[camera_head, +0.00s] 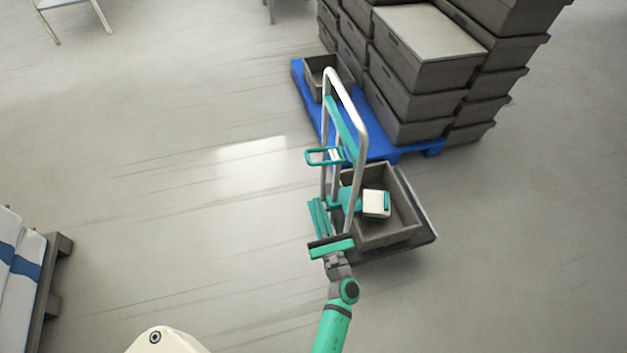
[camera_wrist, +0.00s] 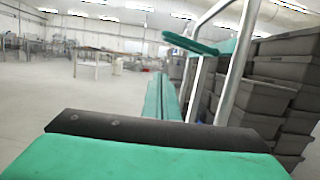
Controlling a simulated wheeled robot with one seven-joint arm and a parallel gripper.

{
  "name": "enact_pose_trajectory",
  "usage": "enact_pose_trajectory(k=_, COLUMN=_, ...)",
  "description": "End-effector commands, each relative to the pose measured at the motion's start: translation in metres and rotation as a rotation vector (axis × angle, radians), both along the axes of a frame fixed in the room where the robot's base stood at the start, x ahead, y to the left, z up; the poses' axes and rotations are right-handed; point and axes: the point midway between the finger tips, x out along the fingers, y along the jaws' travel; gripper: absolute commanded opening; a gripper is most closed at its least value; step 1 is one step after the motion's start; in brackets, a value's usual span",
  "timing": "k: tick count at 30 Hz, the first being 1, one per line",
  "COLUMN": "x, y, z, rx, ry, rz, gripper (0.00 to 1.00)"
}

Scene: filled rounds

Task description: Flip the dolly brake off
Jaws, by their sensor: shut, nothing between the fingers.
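The dolly shows in the head view as a silver tube handle (camera_head: 361,125) rising from a dark flat deck (camera_head: 424,232). A teal loop-shaped bar (camera_head: 311,151), which looks like the brake lever, sticks out to the left of the handle. It also shows in the wrist view (camera_wrist: 188,42), at upper right and beyond my fingers. My gripper (camera_head: 314,203) is low at the handle's left side, nearer than the loop and apart from it. In the wrist view its teal fingers (camera_wrist: 160,82) are together and empty. The handle's lower end is partly hidden.
A grey crate (camera_head: 412,222) on the deck holds a white and teal thing (camera_head: 376,204). Behind stands a blue pallet (camera_head: 308,92) with stacked grey crates (camera_head: 420,100). White sacks (camera_head: 22,262) lie on a pallet at lower left. The floor left of the dolly is clear.

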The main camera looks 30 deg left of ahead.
Motion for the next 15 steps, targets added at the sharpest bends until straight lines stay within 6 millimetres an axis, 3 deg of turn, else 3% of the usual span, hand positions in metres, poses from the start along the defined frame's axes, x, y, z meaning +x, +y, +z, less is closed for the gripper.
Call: enact_pose_trajectory(k=15, x=0.050, y=0.060, z=0.021, rx=0.003, ry=-0.002, rz=0.002, gripper=0.00)
